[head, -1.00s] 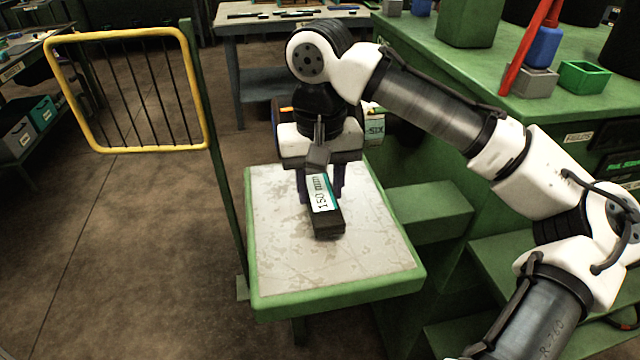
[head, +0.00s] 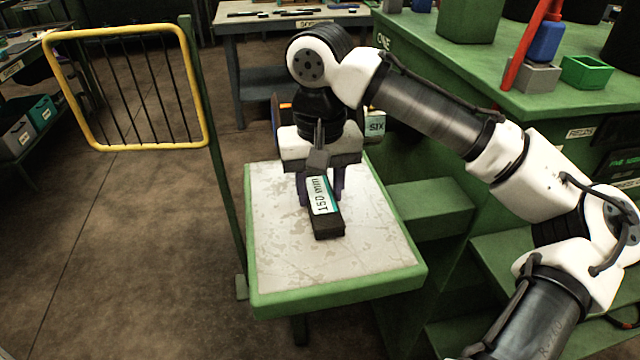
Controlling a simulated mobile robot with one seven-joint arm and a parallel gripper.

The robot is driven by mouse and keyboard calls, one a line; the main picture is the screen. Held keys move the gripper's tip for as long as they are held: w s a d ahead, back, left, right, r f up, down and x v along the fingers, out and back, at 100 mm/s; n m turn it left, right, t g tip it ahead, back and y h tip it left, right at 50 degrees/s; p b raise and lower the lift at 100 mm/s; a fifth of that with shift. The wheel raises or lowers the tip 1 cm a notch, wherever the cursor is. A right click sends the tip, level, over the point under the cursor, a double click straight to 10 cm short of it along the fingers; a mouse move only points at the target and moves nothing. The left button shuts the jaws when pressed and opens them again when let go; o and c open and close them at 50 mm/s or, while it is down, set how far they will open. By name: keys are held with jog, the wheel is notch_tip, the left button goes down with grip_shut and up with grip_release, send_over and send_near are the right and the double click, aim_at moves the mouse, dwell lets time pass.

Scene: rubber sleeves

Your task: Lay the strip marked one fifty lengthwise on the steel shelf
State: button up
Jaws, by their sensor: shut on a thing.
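The strip marked 150 mm (head: 327,227) is a dark bar with a white and teal label, in the middle of the head view. It points lengthwise from my gripper toward the front of the steel shelf (head: 370,265), a worn grey plate with a green rim. My gripper (head: 321,188) points down over the shelf, its purple fingers on either side of the strip, shut on it. The strip lies at or just above the plate; I cannot tell whether it touches.
A yellow barred frame (head: 206,100) on a green post stands left of the shelf. Green steps (head: 430,212) and a green bench (head: 540,95) with bins stand to the right. A grey table (head: 290,25) is behind. The plate's front and sides are clear.

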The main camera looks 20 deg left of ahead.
jog(key=shift+f, duration=0.1)
jog(key=o, duration=1.1)
